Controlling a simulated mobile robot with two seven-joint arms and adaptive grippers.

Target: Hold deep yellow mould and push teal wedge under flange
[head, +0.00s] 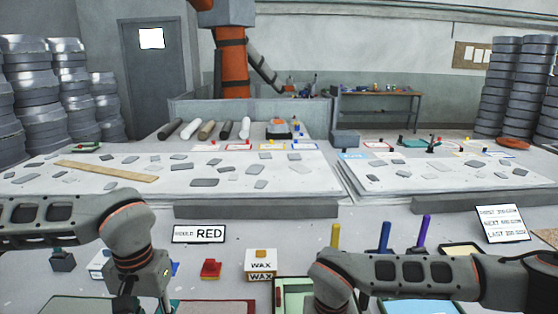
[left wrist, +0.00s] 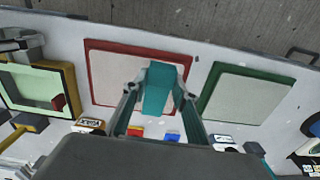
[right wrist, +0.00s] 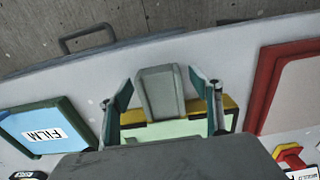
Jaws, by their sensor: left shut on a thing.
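The teal wedge (left wrist: 158,88) is between the fingers of my left gripper (left wrist: 156,92), which is shut on it and holds it over the red-edged tray (left wrist: 103,80). In the head view my left gripper (head: 140,295) is at the bottom, left of centre. The deep yellow mould (left wrist: 70,78), with a pale green flange, lies left of the wedge in the left wrist view. In the right wrist view its yellow edge (right wrist: 230,112) shows under my right gripper (right wrist: 165,95). That gripper is open, with a grey block (right wrist: 160,92) between its fingers and gaps beside it.
A green-edged tray (left wrist: 245,95) is right of the red one. A blue FILM tray (right wrist: 42,125) is left of the mould in the right wrist view. A WAX box (head: 261,263) and upright coloured sticks stand behind.

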